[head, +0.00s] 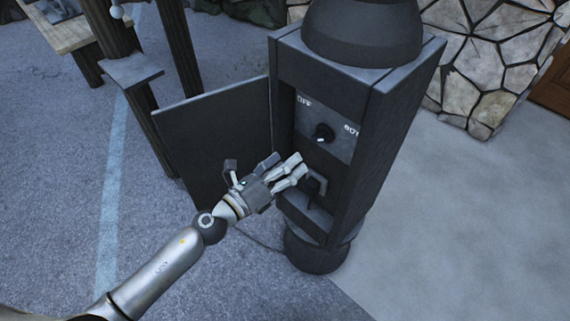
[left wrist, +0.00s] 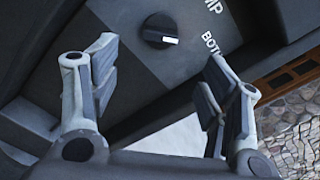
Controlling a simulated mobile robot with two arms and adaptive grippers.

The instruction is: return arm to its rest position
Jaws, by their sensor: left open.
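My left arm (head: 160,279) reaches in from the lower left of the head view. My left gripper (head: 296,171) is at the open front of a dark post-shaped box (head: 379,135). In the left wrist view the two fingers of my left gripper (left wrist: 158,88) stand well apart with nothing between them. A black knob (head: 323,132) sits on the box's grey panel, above the fingers in the head view. The knob (left wrist: 158,32) also shows at the top of the left wrist view, beyond the fingertips. My right gripper is not in view.
The box's door (head: 215,140) stands open to the left, behind my gripper. A dark handle-like part (head: 316,186) is in the lower recess beside the fingers. A stone wall (head: 485,65) is at the right. Pavement left of my arm is clear.

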